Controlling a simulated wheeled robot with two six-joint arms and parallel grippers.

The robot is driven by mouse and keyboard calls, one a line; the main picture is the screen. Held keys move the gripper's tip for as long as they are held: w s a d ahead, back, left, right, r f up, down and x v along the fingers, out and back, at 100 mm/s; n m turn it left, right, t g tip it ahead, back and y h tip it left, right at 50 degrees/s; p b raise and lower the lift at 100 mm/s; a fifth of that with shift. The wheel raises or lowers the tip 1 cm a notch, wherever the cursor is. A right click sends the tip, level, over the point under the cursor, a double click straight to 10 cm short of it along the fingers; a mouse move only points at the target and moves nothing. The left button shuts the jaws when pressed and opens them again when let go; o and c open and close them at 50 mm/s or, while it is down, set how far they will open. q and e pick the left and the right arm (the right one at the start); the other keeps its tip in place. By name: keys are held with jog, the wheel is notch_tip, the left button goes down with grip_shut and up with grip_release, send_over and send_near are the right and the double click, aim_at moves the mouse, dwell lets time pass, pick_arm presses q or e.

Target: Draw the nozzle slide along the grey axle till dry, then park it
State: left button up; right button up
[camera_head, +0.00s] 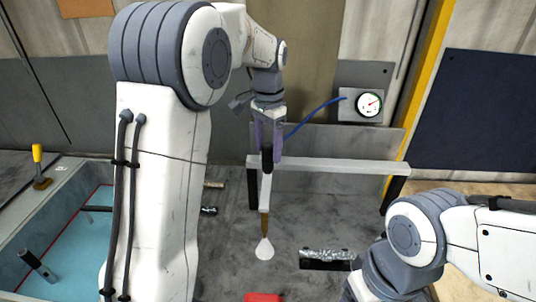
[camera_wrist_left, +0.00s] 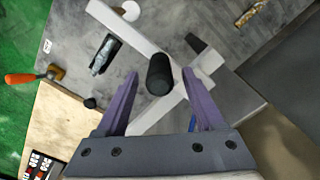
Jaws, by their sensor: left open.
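The nozzle slide has a black knob (camera_head: 267,160), a pale body, a brass nozzle (camera_head: 264,224) pointing down and a white spray cone (camera_head: 264,249) below it. It sits on a white rail (camera_head: 330,166). My left gripper (camera_head: 268,150) is open around the knob, one purple finger on each side. In the left wrist view the knob (camera_wrist_left: 160,75) shows between the spread fingers, with gaps to both. The grey axle (camera_head: 325,254) lies in a black holder to the right of the spray; it looks wet and also shows in the left wrist view (camera_wrist_left: 102,58). My right gripper's fingers are not visible.
A gauge (camera_head: 368,103) with a blue hose (camera_head: 313,116) stands behind the rail. A brass-coloured piece (camera_head: 213,184) and a dark one (camera_head: 208,210) lie left. A blue-floored basin (camera_head: 62,250) is at far left. A red object (camera_head: 262,297) shows at the bottom edge.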

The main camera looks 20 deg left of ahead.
aim_at(268, 157)
pick_arm(q)
jog(key=shift+f, duration=1.7)
grip_shut()
